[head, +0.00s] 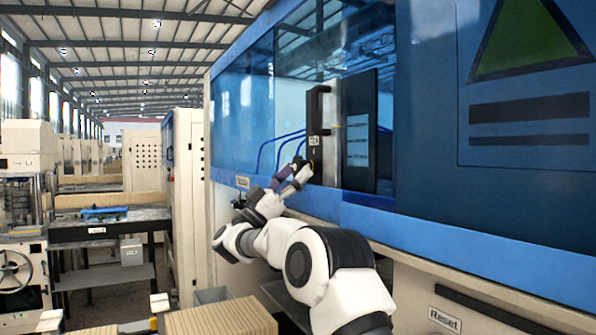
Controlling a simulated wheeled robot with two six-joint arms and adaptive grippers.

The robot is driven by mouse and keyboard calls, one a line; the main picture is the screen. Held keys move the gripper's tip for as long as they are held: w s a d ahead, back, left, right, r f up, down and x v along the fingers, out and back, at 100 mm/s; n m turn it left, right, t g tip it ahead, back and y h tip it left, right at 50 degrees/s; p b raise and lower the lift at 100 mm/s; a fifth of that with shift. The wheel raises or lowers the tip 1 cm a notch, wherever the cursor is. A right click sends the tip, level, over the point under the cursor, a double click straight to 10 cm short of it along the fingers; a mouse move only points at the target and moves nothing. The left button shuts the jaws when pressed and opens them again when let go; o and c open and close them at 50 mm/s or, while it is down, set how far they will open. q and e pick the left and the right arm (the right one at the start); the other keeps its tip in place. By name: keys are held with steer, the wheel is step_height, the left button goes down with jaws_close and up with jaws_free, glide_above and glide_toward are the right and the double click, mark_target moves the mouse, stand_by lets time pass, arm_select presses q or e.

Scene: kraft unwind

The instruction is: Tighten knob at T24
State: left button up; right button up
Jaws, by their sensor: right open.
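My right arm reaches up from the bottom to the blue and cream machine (440,150). My right gripper (303,170) is open at the lower edge of the machine's window opening, just below a black vertical handle (316,110). A small label (314,141) sits under the handle; its text is too small to read. I cannot make out a knob or a T24 mark; the gripper may hide it. I cannot tell whether the fingers touch anything. My left gripper is not in view.
A dark panel (359,130) stands right of the handle, and blue hoses (265,155) run behind the gripper. A ledge with a Reset label (444,320) crosses the lower right. Stacked kraft board (225,318) lies below my arm. A workbench (105,230) stands at left.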

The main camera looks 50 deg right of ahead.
steer(key=v, duration=0.6)
steer(key=shift+f, duration=0.2)
